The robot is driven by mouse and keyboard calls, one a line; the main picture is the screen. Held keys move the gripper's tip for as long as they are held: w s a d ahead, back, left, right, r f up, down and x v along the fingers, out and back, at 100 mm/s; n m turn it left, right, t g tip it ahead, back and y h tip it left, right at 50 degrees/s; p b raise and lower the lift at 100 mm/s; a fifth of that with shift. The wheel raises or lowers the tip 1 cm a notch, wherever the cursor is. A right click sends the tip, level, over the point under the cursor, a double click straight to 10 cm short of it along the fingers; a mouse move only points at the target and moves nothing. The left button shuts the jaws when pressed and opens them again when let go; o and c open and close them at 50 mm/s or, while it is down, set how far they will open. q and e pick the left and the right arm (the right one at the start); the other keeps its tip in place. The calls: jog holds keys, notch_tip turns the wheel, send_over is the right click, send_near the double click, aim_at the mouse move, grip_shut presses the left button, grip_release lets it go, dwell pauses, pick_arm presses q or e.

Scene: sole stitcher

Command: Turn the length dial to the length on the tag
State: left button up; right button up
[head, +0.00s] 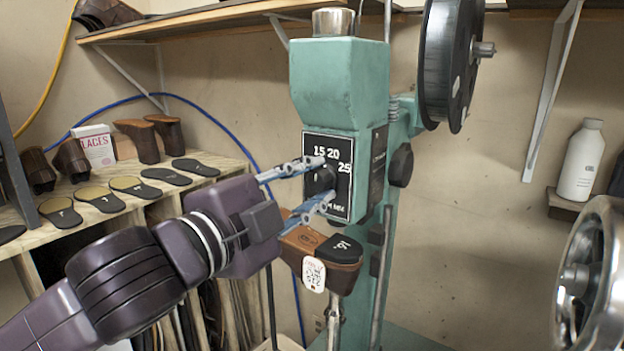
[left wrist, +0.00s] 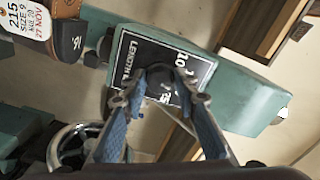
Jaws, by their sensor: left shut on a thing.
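The black length dial (head: 319,181) sits on the black plate (head: 341,150) on the front of the green stitcher. The plate shows 15, 20 and 25. The knob also shows in the left wrist view (left wrist: 160,80), where the plate reads LENGTH. My left gripper (head: 323,179) is shut on the dial, one finger on each side. I cannot tell where the dial points. The paper tag (head: 313,274) hangs at the shoe below the plate. In the left wrist view the tag (left wrist: 27,18) reads 215, SIZE 9, a blurred line that looks like 20, and 27 NOV. My right gripper is not in view.
A brown shoe with a black sole (head: 338,248) is on the machine just below my left gripper. A wooden shelf (head: 205,185) with soles stands left. A large handwheel (head: 590,275) is at the right, and a white bottle (head: 580,160) stands on a small ledge.

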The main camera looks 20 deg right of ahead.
pick_arm(q)
jog(key=shift+m, duration=1.1)
jog(key=o, duration=1.2)
jog(key=shift+c, duration=0.2)
jog(key=v, duration=1.2)
